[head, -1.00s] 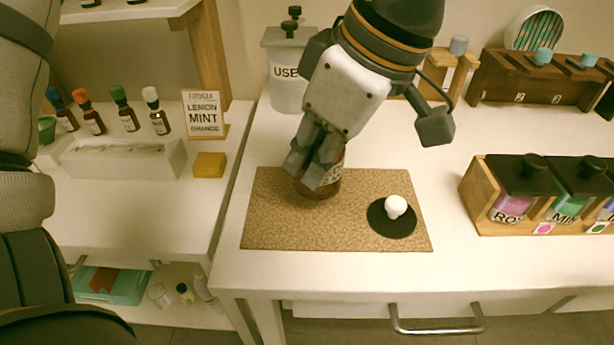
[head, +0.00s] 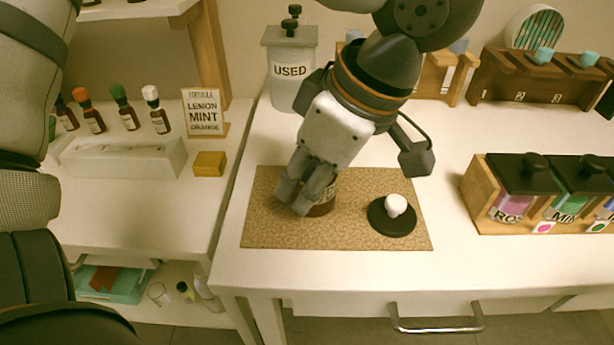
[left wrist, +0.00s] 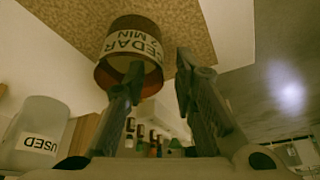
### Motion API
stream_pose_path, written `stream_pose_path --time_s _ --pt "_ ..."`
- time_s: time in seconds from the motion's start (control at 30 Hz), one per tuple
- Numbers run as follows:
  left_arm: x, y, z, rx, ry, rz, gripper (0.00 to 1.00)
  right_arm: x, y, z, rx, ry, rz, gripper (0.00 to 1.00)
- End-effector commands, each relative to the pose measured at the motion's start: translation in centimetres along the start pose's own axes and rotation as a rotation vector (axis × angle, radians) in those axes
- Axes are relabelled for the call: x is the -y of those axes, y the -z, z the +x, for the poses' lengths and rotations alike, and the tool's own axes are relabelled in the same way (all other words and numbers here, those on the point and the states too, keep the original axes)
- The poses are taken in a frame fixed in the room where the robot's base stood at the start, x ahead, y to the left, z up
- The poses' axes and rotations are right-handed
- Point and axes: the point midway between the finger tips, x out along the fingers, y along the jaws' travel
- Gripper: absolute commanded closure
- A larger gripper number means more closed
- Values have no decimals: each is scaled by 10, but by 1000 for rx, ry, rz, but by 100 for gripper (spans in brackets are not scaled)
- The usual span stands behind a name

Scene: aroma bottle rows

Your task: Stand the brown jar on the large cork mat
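The brown jar (head: 322,208), with a pale label, stands on the large cork mat (head: 270,230), left of its middle. In the left wrist view the jar (left wrist: 130,58) looks upright, with its label reading CEDAR 2 MIN, against the cork mat (left wrist: 185,25). My left gripper (head: 303,208) is at the jar and partly hides it in the head view. In the left wrist view its fingers (left wrist: 158,75) are spread. One finger overlaps the jar's rim, and the other is apart from it to the right. My right gripper is not in view.
A black disc with a white knob (head: 395,207) lies on the mat's right part. A USED container (head: 291,75) stands behind. A wooden rack of lidded jars (head: 480,205) is at the right. A side table at left holds small bottles (head: 128,117) and a yellow block (head: 209,164).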

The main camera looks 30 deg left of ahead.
Motion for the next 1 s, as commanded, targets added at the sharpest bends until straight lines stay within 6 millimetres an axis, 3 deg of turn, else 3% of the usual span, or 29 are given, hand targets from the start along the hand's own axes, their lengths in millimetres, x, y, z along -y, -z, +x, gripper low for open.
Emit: stream_pose_path --time_s 0.3,0.5,1.0 --pt "0 0 -76 2 -5 -3 75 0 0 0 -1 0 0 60" --pt "0 0 -114 1 -3 0 75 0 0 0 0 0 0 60" --pt "0 0 -121 1 0 1 75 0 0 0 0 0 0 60"
